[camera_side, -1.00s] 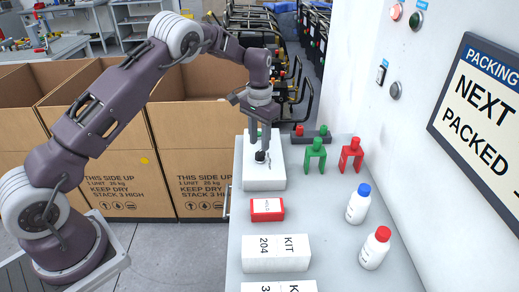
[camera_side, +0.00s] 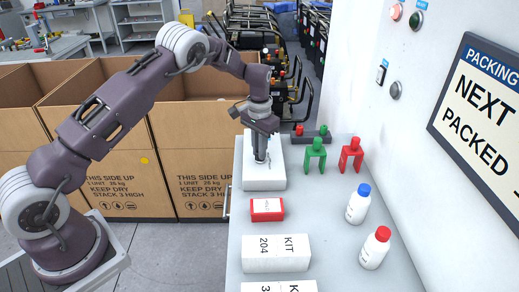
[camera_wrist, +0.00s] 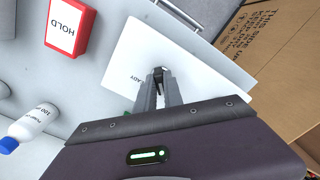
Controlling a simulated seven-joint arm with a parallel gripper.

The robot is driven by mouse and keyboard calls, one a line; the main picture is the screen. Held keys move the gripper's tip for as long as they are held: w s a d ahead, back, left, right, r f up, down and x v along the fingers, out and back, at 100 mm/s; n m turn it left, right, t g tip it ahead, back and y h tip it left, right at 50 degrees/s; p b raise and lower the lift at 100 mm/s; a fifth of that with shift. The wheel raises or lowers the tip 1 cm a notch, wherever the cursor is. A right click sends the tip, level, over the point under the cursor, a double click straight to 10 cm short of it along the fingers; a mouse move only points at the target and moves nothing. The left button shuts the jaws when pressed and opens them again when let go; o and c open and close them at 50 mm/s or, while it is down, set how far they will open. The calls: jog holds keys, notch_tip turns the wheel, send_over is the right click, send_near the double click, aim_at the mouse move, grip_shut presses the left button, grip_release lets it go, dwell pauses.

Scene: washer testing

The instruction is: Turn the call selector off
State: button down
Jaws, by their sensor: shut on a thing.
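A white box (camera_side: 264,179) lies at the far end of the grey bench, under my gripper (camera_side: 261,160). A small dark knob (camera_wrist: 158,71) shows between my fingertips on the box's top in the wrist view, so I take it as the selector. The fingers of my gripper (camera_wrist: 160,76) are shut on it from above and hide most of it. Part of a printed word ending in "ADY" shows on the box beside the fingers. The knob's exact setting cannot be told.
A red HOLD box (camera_side: 267,209) and a KIT 204 box (camera_side: 275,253) lie nearer. Green (camera_side: 315,155) and red (camera_side: 351,154) forked pieces and two white bottles stand to the right. Wall controls include a round knob (camera_side: 396,90). Large cartons (camera_side: 190,150) stand left of the bench.

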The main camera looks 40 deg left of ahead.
jog(key=shift+m, duration=0.3)
jog(key=m, duration=0.3)
jog(key=shift+a+m, duration=0.1)
jog(key=shift+m, duration=0.3)
jog(key=shift+w+r+m, duration=0.1)
jog(key=shift+m, duration=2.1)
jog(key=c, duration=1.5)
grip_release()
jog(key=shift+o, duration=0.2)
notch_tip(320, 180, up, 7)
jog(key=shift+r, duration=0.1)
